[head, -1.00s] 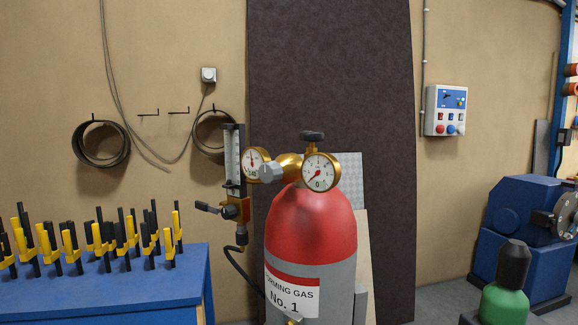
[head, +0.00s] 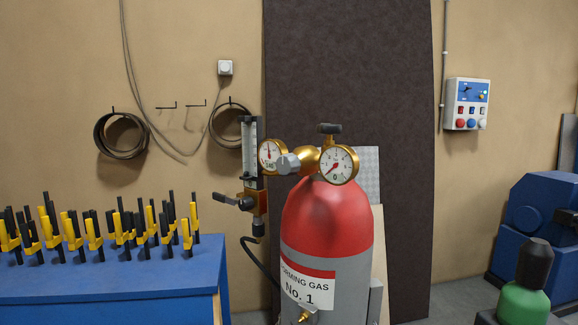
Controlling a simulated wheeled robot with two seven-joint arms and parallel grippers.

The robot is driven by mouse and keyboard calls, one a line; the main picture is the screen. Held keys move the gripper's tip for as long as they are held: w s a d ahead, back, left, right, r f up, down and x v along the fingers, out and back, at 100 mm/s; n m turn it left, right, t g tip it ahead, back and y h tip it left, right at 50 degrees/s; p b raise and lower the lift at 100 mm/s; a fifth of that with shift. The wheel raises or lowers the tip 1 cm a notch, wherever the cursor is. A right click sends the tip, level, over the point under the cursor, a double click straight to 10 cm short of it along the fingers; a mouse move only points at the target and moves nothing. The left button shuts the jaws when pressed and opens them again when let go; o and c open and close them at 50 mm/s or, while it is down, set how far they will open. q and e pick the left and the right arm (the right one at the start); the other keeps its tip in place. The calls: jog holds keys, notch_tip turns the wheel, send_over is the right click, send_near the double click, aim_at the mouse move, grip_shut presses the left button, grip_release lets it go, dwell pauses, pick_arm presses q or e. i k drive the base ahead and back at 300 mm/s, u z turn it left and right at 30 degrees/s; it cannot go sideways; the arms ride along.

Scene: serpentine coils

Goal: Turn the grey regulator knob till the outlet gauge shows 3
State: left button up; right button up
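The grey regulator knob (head: 287,164) sticks out at the front left of the brass regulator (head: 310,160) on top of the gas cylinder (head: 325,222). The cylinder has a red shoulder, a grey body and a label reading "No. 1". A right-hand gauge (head: 339,165) has a white face, a red needle pointing to the lower left and a "0" at the bottom. A left-hand gauge (head: 270,155) is partly covered by the knob; its red needle points about straight up. I cannot tell which is the outlet gauge. Neither of my grippers is in view.
A flowmeter (head: 249,150) with a black-handled valve stands left of the regulator, a hose running down from it. A blue table (head: 110,275) with several yellow-black clamps is at left. A green cylinder (head: 523,303) and blue machine (head: 540,235) are at right.

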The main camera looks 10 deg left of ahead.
aim_at(288, 164)
jog(key=u, duration=1.6)
jog(key=k, duration=1)
jog(key=z, duration=1.1)
jog(key=i, duration=0.5)
jog(key=u, duration=0.1)
